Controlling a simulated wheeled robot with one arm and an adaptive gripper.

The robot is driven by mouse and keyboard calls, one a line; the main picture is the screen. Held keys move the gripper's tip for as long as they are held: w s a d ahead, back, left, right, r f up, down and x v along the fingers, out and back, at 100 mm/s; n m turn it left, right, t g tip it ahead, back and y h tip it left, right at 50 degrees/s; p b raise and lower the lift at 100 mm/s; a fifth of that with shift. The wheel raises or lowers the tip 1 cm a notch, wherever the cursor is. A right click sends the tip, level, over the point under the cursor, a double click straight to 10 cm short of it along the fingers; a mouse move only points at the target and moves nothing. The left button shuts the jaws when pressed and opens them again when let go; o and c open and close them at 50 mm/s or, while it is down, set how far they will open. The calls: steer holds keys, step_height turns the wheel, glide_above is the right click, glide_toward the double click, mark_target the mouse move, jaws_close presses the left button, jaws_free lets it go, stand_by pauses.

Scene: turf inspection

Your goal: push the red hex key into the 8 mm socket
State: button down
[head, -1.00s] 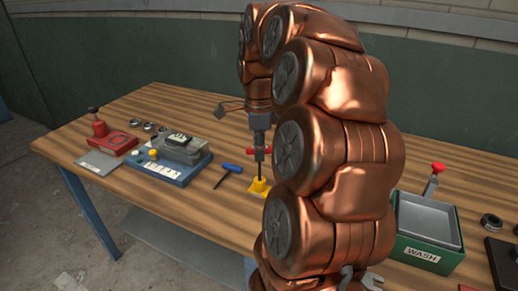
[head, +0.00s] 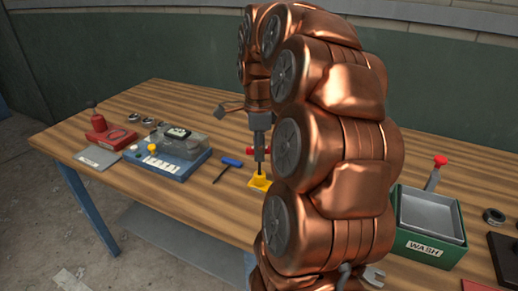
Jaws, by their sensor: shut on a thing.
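My gripper (head: 260,150) is shut on the red hex key (head: 251,150), whose red handle shows on both sides of the fingers. The key's dark shaft points down, upright, over the small yellow socket block (head: 259,182) on the bench. The shaft's tip is at the block; I cannot tell how deep it sits in the hole. A blue hex key (head: 231,162) lies on the bench just left of the block. No 8 mm marking is readable.
A blue device (head: 165,163) with a grey top and a red-based tool (head: 108,138) stand left on the wooden bench (head: 190,212). A green WASH bin (head: 420,246) with a red-knobbed lever stands right. My copper arm hides the bench's middle.

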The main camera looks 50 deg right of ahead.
steer(key=shift+f+b, duration=0.3)
steer(key=shift+f, duration=0.15)
steer(key=c, duration=1)
jaws_free()
steer(key=shift+c, duration=0.2)
steer(key=shift+r, duration=0.1)
step_height(320, 180, up, 12)
stand_by(0.3)
